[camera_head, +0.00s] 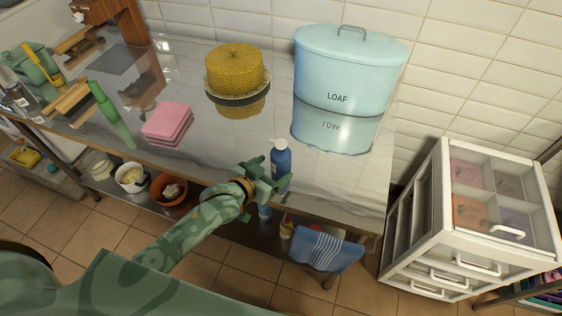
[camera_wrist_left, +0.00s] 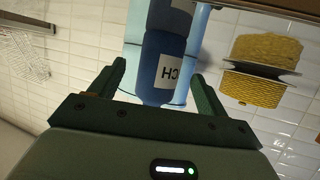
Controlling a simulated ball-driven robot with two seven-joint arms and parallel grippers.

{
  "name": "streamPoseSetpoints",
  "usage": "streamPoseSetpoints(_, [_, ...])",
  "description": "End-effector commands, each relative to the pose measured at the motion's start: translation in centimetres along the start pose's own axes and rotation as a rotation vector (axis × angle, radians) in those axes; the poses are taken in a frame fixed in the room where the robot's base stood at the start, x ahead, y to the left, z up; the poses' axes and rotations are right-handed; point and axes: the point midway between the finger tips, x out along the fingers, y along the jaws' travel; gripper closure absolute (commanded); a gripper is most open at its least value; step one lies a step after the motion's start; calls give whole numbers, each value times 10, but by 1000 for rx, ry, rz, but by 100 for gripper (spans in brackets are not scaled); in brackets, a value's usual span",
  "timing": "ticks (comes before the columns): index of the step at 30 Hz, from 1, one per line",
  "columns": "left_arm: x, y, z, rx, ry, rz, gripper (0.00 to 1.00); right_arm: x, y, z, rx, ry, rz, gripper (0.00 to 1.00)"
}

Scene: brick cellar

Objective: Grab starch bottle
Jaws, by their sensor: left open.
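The starch bottle (camera_head: 281,160) is blue with a white top and stands upright near the front edge of the reflective counter. In the left wrist view the blue bottle (camera_wrist_left: 163,68) shows a white label with the letters "CH", and its lower part lies between the finger tips. My left gripper (camera_head: 268,180) is open at the counter's front edge, with its fingers close around or just before the bottle. In the left wrist view the fingers (camera_wrist_left: 160,80) stand apart on both sides of it; whether they touch it I cannot tell. My right gripper is not in view.
A light blue LOAF bin (camera_head: 350,70) stands behind on the counter (camera_head: 230,150), with a yellow round item (camera_head: 235,68) left of it. Pink sponges (camera_head: 168,122) and a green bottle (camera_head: 110,112) are further left. A striped cloth (camera_head: 325,250) hangs below; a white drawer unit (camera_head: 440,265) is right.

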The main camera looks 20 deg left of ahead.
Motion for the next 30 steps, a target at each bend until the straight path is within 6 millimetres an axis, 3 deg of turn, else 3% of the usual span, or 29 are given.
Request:
streamPoseSetpoints(8, [44,0,1,-2,0,0,24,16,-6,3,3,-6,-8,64])
streamPoseSetpoints(16, [48,0,-1,-1,0,0,24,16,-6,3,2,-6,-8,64])
streamPoseSetpoints(17, [48,0,-1,0,0,0,26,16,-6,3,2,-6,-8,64])
streamPoseSetpoints(22, [47,0,-1,0,0,0,74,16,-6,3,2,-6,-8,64])
streamPoseSetpoints(30, [47,0,-1,0,1,0,75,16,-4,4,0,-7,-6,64])
